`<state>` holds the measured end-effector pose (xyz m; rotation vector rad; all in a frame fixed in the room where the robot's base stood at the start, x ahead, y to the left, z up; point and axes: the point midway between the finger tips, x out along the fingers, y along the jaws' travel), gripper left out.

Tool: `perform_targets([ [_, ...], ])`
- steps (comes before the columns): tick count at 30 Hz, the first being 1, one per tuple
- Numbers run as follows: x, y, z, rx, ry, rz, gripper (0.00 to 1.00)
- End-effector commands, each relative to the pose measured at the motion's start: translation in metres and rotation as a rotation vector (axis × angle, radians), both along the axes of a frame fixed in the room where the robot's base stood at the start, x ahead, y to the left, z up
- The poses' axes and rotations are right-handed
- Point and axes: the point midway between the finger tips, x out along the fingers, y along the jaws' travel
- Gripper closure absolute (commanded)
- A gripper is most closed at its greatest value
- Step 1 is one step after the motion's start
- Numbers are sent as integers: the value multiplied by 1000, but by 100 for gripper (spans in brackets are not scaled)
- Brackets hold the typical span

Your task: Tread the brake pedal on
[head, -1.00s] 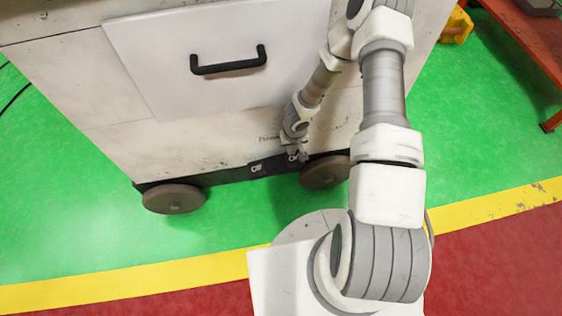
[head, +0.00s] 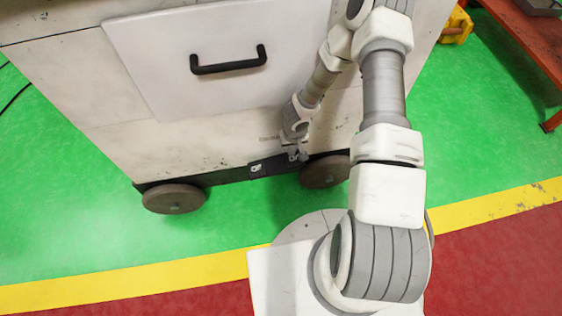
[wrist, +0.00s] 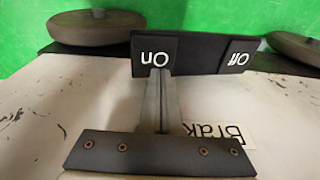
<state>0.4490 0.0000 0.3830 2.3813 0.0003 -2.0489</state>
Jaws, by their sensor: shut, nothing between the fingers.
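The brake pedal's "On" plate (wrist: 154,50) is dark with white lettering, upside down in the wrist view. The "Off" plate (wrist: 238,57) is to its right there. In the head view the "Off" plate (head: 256,168) shows on the cart's lower edge, left of my gripper. My gripper (wrist: 158,73) is shut and empty. Its fingertips overlap the near edge of the "On" plate, by the lettering. I cannot tell whether they touch it. In the head view my gripper (head: 297,155) is low at the cart front and hides most of the "On" plate.
The white cart (head: 170,130) has a drawer with a black handle (head: 228,62) above the pedal. Wheels (head: 174,198) and (head: 325,172) flank the pedal. A partly hidden "Brak" label (wrist: 220,133) is beside my gripper. Green floor is clear in front; an orange bench (head: 525,40) stands at right.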

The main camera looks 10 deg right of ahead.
Motion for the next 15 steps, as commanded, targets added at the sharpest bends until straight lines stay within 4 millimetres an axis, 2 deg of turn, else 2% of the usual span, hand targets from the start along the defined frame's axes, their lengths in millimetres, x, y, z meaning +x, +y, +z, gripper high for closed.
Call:
perform_targets([
  [15, 0, 0, -8, 0, 0, 0, 100],
])
